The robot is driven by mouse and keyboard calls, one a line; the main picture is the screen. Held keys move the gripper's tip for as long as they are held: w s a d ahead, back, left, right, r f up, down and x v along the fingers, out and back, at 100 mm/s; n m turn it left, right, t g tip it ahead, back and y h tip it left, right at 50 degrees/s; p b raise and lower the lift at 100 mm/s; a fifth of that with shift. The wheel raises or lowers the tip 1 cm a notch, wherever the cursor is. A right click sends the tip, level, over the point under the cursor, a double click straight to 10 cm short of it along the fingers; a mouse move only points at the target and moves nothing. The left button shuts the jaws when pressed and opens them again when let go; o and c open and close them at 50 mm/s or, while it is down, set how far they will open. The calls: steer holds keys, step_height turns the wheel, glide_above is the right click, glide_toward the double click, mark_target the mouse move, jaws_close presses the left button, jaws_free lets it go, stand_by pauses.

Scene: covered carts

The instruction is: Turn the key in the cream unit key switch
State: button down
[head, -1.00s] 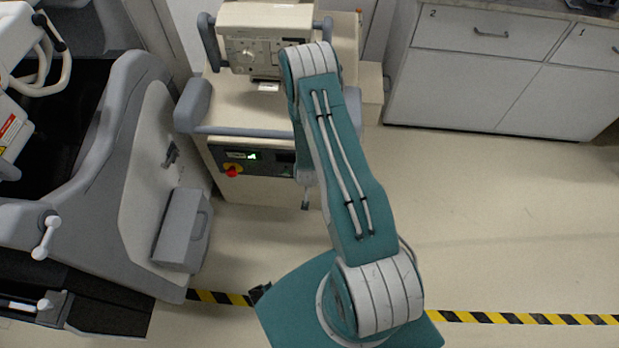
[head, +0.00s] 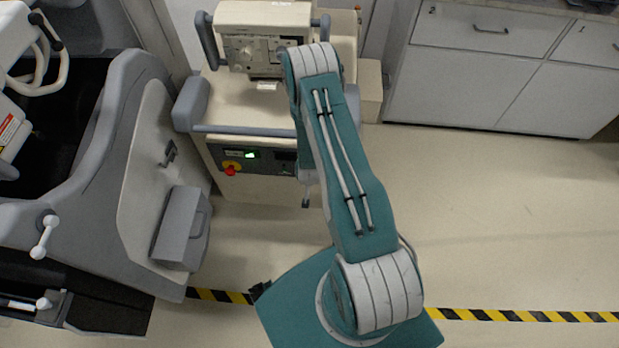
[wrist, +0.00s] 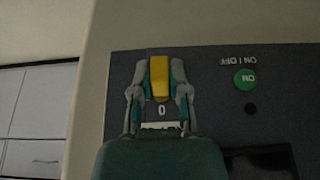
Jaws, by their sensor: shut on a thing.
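The cream unit (head: 270,184) stands ahead in the head view, with a dark control panel on its front. My arm hides the right part of that panel and the gripper's fingertips there. In the wrist view, my gripper (wrist: 159,85) is at the dark panel (wrist: 215,85). Its two fingers are shut on a yellow key (wrist: 160,77), one finger on each side. The key looks upright in that picture, with a "0" mark just below it. The key switch's face behind the key is mostly hidden.
A green ON button (wrist: 246,80) sits right of the key. The panel also has a red knob on a yellow base (head: 231,169). A grey and cream machine (head: 140,185) stands at the left. White drawers (head: 488,70) stand at the back right. The floor at right is clear.

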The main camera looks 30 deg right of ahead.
steer(key=shift+d+y, duration=0.1)
steer(key=shift+y, duration=0.2)
steer(key=shift+m+t+y, duration=0.3)
steer(key=shift+t+y, duration=0.3)
